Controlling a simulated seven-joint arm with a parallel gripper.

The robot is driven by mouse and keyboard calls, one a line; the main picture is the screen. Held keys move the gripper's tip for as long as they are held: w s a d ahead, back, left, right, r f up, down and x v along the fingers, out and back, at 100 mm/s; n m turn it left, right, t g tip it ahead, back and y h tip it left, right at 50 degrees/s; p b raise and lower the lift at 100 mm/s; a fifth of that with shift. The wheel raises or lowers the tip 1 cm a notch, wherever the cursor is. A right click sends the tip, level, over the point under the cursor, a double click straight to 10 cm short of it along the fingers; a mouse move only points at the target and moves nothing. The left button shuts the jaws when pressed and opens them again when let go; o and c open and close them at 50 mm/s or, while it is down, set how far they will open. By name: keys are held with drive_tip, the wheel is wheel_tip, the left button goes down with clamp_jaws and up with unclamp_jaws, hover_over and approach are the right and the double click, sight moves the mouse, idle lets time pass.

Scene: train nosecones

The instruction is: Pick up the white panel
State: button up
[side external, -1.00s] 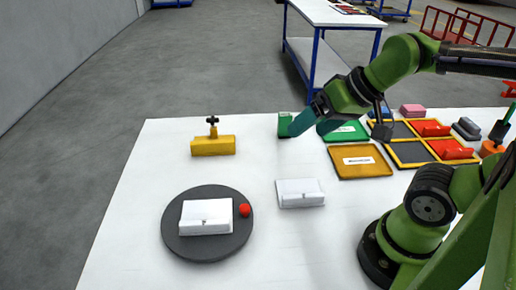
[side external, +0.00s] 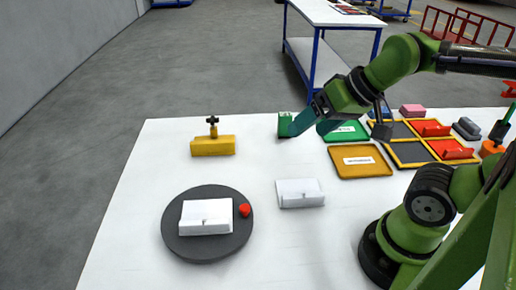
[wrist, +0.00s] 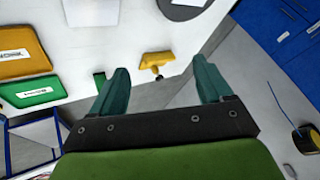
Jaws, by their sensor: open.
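Two white panels are in view. One white panel (side external: 300,193) lies flat on the white table, and it also shows at the top of the wrist view (wrist: 90,12). The other white panel (side external: 206,217) lies on a dark round disc (side external: 180,246) with a small red piece (side external: 245,210) at its right. My gripper (side external: 308,124) is above the far part of the table, behind and apart from both panels. In the wrist view, its teal fingers (wrist: 160,82) are wide apart with nothing held between them.
A yellow block with a dark knob (side external: 213,146) stands at the far left. A green block (side external: 285,125) is by my fingers. Green (side external: 347,130) and orange (side external: 360,162) trays lie right of the panels, with black-and-yellow bins (side external: 411,153) farther right. The table's front middle is clear.

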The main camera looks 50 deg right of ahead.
drive_tip(key=shift+c, duration=0.4)
drive_tip(key=c, duration=0.5)
drive_tip(key=n+g+h, duration=0.2)
drive_tip(key=n+g, duration=0.5)
drive_tip(key=n, duration=0.6)
hover_over(204, 222)
wheel_tip(204, 222, down, 3)
drive_tip(key=f, duration=1)
drive_tip(key=shift+d+f, duration=0.15)
drive_tip(key=shift+d, duration=0.05)
drive_tip(key=shift+a+f, duration=0.15)
drive_tip(key=shift+f, duration=1.3)
drive_tip(key=shift+a+f, duration=0.1)
drive_tip(key=shift+f, duration=1.3)
